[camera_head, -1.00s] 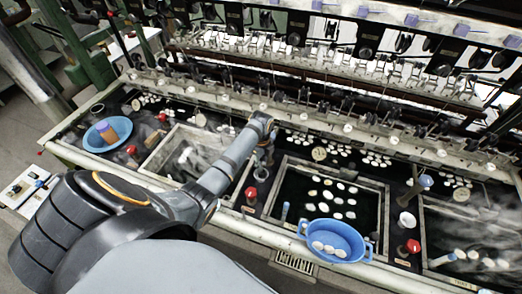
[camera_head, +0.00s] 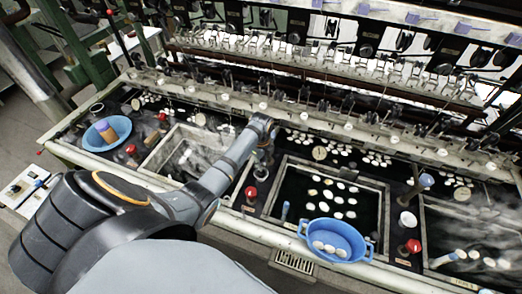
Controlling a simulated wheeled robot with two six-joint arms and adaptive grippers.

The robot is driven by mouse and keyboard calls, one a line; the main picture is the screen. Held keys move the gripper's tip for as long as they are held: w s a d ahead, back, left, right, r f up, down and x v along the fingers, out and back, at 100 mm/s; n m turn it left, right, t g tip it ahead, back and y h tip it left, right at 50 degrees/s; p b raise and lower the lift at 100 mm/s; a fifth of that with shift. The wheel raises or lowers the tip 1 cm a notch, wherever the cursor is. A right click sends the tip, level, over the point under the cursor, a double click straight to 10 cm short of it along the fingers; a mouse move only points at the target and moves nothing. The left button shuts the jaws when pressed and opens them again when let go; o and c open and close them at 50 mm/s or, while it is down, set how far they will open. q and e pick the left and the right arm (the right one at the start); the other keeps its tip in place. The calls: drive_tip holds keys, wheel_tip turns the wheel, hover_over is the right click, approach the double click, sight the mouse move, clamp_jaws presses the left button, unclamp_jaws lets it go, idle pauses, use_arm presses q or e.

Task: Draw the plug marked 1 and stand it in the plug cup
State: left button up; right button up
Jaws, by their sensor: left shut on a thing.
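My left arm reaches across the basin bench from the lower left. My left gripper (camera_head: 263,160) points down at the divider between the left and middle basins, behind a red knob (camera_head: 250,192). It is shut on what seems to be a plug. The plug is mostly hidden by the jaws, and no number on it can be read. Another plug with a blue top (camera_head: 425,181) stands on the right divider. My right gripper is out of view.
A blue two-handled basin (camera_head: 349,255) with pale cocoons sits at the front edge of the middle basin. A blue bowl (camera_head: 121,124) holding a brown-and-purple object stands at the far left. A red knob (camera_head: 413,246) rises at right. Reeling machinery lines the back, and steam drifts over the basins.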

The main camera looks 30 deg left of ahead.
use_arm(q)
drive_tip(key=shift+f, duration=0.4)
drive_tip(key=o, duration=1.1)
wheel_tip(320, 180, up, 12)
idle(0.5)
